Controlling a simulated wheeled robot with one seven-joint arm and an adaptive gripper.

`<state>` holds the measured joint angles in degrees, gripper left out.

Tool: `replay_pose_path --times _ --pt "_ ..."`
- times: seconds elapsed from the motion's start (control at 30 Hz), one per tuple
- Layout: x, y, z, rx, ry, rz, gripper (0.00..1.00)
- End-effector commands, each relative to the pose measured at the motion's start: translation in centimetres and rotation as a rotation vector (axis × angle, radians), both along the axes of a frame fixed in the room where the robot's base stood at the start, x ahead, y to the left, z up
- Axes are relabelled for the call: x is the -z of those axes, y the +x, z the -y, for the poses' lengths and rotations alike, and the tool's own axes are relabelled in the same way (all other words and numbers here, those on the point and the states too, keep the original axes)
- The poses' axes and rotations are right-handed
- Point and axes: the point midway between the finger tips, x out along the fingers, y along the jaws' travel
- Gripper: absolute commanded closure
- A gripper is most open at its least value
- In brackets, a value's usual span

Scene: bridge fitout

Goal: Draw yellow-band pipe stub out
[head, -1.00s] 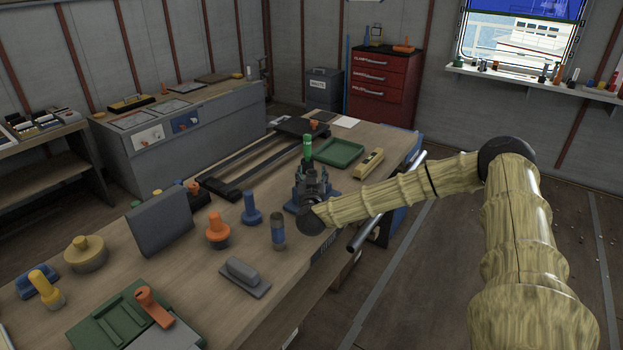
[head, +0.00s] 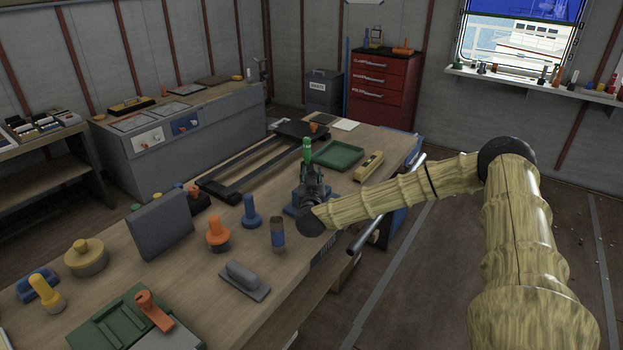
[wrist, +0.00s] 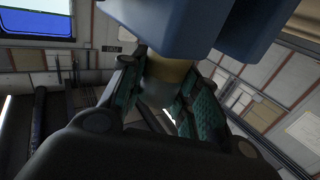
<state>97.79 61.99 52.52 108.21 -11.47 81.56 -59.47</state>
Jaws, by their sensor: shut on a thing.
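My gripper (head: 313,184) is over the right part of the workbench, in front of a blue base (head: 293,210). In the wrist view its green-padded fingers (wrist: 162,88) are closed on a round stub, the yellow-band pipe stub (wrist: 166,68). A yellowish band shows above a grey lower part. Large blue blocks (wrist: 168,22) stand right above the stub in that view; I cannot tell whether it is still seated in them. In the head view the gripper hides the stub. A green upright piece (head: 307,149) shows just above the gripper.
A green tray (head: 340,156) and yellow level (head: 369,166) lie behind. A rail (head: 372,226) runs along the bench edge.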

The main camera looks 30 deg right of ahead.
Motion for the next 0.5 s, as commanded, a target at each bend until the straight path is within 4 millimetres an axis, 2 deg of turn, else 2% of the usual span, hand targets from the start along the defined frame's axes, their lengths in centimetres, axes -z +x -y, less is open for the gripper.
replay_pose_path --times 0.03,0.5 --pt "-0.6 0.0 0.0 0.0 0.0 0.001 1.0" --pt "-3.1 0.0 0.0 0.0 -0.001 0.001 1.0"
